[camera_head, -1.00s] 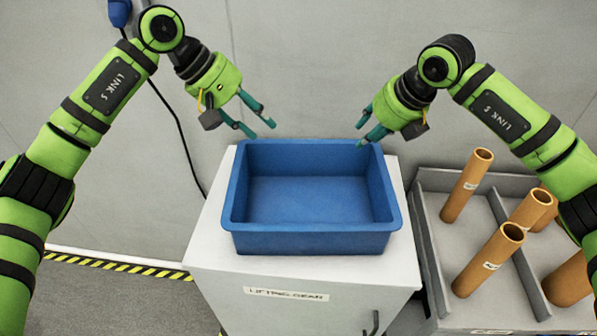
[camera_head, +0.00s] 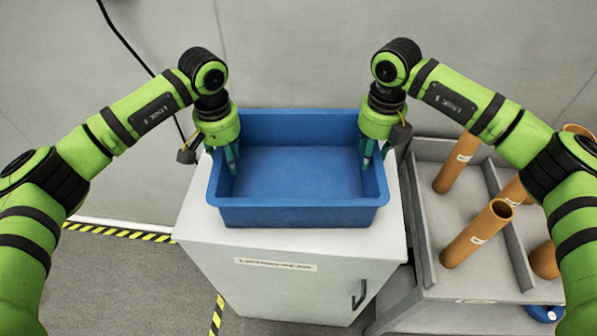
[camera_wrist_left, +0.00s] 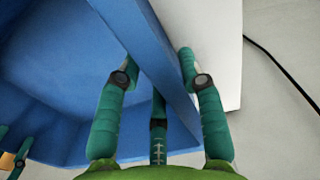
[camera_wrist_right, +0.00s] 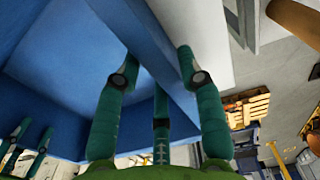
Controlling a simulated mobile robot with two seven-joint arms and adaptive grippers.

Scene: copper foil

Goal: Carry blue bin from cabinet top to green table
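The blue bin (camera_head: 300,216) sits upright and empty on the white cabinet top (camera_head: 190,215). My left gripper (camera_head: 231,158) points down at the bin's left wall. In the left wrist view its fingers (camera_wrist_left: 158,66) are apart, one inside the bin and one outside, with the wall (camera_wrist_left: 160,70) between them. My right gripper (camera_head: 371,156) is at the right wall in the same way. In the right wrist view its fingers (camera_wrist_right: 156,64) straddle that wall (camera_wrist_right: 155,55) with a gap. The outer fingers are partly hidden in the head view. The green table is not in view.
A grey divided rack (camera_head: 440,215) with several brown tubes (camera_head: 477,232) stands close at the cabinet's right. The grey wall (camera_head: 290,50) is behind the cabinet. Yellow-black tape (camera_head: 130,232) marks the open floor at left. A black cable hangs behind my left arm.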

